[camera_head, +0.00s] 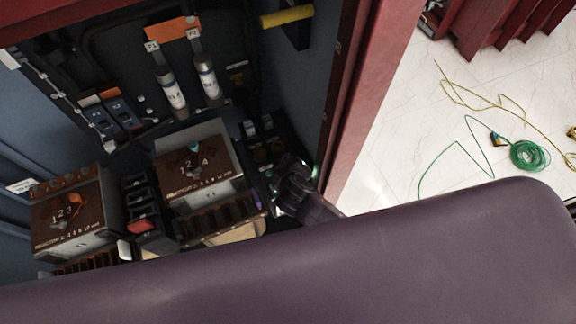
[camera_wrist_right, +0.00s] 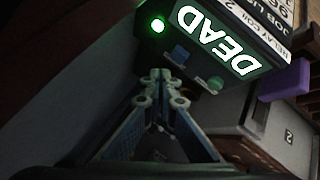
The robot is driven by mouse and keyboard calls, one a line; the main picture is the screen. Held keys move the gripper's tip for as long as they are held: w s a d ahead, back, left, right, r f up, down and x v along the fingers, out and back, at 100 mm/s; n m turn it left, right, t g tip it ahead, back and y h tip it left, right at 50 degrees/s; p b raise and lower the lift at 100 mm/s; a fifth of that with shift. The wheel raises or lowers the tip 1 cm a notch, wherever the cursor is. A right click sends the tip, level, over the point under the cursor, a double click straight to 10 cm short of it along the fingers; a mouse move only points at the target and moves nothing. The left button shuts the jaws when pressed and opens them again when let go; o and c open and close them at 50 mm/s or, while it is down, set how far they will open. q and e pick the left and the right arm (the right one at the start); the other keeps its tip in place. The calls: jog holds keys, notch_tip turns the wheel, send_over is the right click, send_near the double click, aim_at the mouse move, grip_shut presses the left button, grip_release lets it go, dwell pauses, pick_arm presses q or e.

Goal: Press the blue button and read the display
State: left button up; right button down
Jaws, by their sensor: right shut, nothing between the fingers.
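In the right wrist view, a dark box carries a lit display (camera_wrist_right: 218,42) that reads "DEAD" in bright white-green letters. A round green lamp (camera_wrist_right: 158,25) glows beside the word. On the face below are a blue button (camera_wrist_right: 179,54) and a green button (camera_wrist_right: 215,83). My right gripper (camera_wrist_right: 161,76) is shut and empty, its fingertips just below and left of the blue button; I cannot tell whether they touch it. In the head view my right gripper (camera_head: 293,175) is inside the cabinet at its right, covering most of the box. My left gripper is not in view.
Brown-faced units (camera_head: 75,212) and (camera_head: 198,170) stand left of my right gripper. A purple piece (camera_wrist_right: 287,79) sticks out beside the display box. The red cabinet frame (camera_head: 365,95) is close on the right. Green cable (camera_head: 530,155) lies on the pale floor.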

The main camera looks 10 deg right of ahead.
jog(key=shift+f, duration=0.55)
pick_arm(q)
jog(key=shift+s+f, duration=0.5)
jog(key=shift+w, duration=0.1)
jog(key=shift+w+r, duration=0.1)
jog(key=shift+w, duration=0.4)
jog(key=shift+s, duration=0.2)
pick_arm(e)
jog(key=shift+f, duration=0.15)
pick_arm(q)
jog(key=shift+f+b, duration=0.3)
jog(key=shift+b, duration=0.15)
pick_arm(e)
jog(key=shift+f, duration=0.3)
